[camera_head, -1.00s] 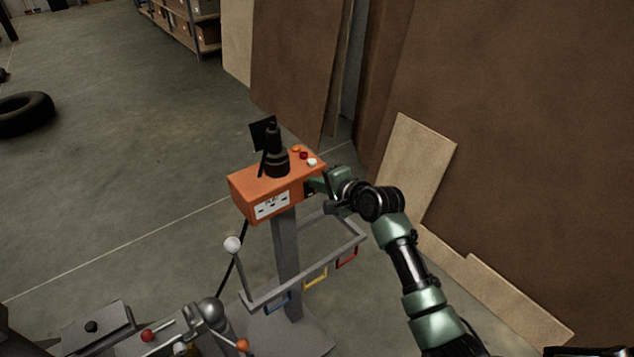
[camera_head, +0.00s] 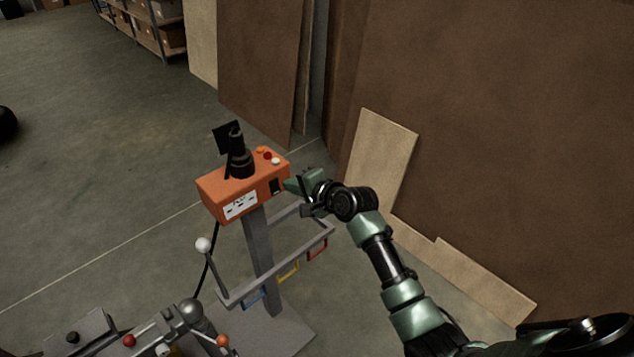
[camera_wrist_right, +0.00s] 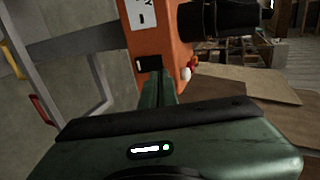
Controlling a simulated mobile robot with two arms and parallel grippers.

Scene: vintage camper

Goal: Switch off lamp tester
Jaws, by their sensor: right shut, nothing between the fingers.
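The lamp tester is an orange box (camera_head: 228,196) on a grey post (camera_head: 261,255), with a black lamp-like fitting (camera_head: 240,158) and several coloured buttons on top. In the right wrist view the closed fingers (camera_wrist_right: 157,85) point at the orange box (camera_wrist_right: 165,42), just below the dark switch (camera_wrist_right: 149,63). I cannot tell whether they touch. My left gripper is not in view.
A grey frame with coloured handles (camera_head: 288,271) hangs on the post below my right arm. A white-knobbed lever (camera_head: 203,244) stands at its left. Boards (camera_head: 384,160) lean on the right. Open floor lies left.

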